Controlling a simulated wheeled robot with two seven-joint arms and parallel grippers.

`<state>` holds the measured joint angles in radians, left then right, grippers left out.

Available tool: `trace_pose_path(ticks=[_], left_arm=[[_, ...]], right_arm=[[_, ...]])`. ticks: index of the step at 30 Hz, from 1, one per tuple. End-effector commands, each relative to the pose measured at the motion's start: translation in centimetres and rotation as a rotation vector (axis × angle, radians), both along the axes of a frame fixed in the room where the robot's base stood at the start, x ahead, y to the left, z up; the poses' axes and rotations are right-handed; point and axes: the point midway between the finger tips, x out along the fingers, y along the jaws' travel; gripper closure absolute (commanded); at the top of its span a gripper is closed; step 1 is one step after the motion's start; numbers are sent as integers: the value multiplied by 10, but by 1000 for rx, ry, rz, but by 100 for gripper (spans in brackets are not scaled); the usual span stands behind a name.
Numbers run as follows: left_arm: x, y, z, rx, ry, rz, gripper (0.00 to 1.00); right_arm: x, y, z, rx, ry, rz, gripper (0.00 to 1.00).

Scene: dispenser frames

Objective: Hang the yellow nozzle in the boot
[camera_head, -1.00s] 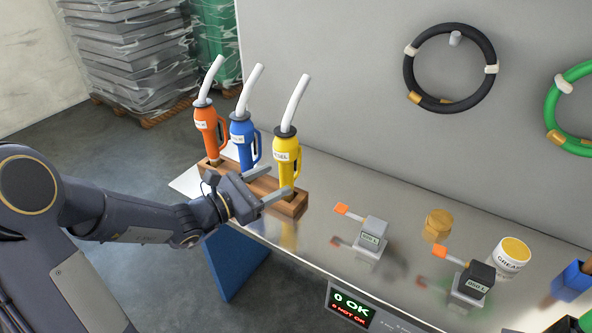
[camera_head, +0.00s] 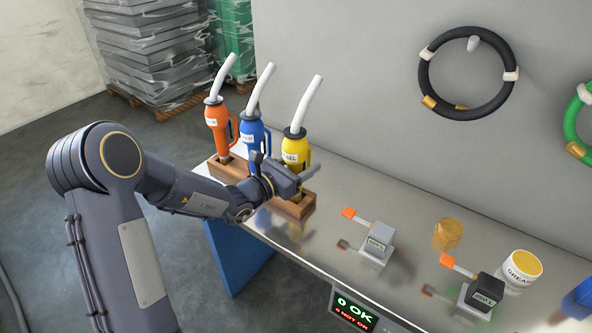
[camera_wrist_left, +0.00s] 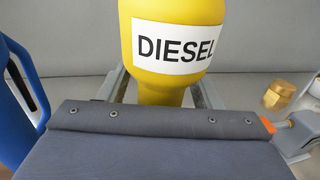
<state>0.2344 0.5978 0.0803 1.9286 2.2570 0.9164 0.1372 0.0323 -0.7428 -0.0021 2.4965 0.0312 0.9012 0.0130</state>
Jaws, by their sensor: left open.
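The yellow nozzle (camera_head: 294,145), with a white spout pointing up, stands upright in the right end of a wooden rack (camera_head: 290,207). In the left wrist view the yellow nozzle (camera_wrist_left: 178,14) bears a DIESEL label. My left gripper (camera_head: 285,168) is open at its lower body, with one finger on each side in the wrist view; contact is not clear. Two small labelled blocks with orange-tipped arms, one grey (camera_head: 379,241) and one black (camera_head: 487,289), stand on the bench; I cannot tell whether either is the boot. My right gripper is not in view.
An orange nozzle (camera_head: 217,118) and a blue nozzle (camera_head: 250,132) stand left of the yellow one, blue close by. A brass piece (camera_head: 447,235) and a grease tin (camera_head: 521,272) stand right on the metal bench. A black hose coil (camera_head: 425,80) hangs on the wall.

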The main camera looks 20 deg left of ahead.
Motion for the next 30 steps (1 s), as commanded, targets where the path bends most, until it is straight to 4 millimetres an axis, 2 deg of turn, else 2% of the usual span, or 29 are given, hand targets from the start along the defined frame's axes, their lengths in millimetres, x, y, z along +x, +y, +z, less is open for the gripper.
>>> trace_pose_path(ticks=[2,15,16,30], left_arm=[[0,0,0,0,0,0,42],[-1,0,0,1,-1,0,98],[-1,0,0,1,-1,0,100],[0,0,5,-1,-9,-1,100]], right_arm=[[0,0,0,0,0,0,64],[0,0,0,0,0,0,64],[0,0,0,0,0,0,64],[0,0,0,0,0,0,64]])
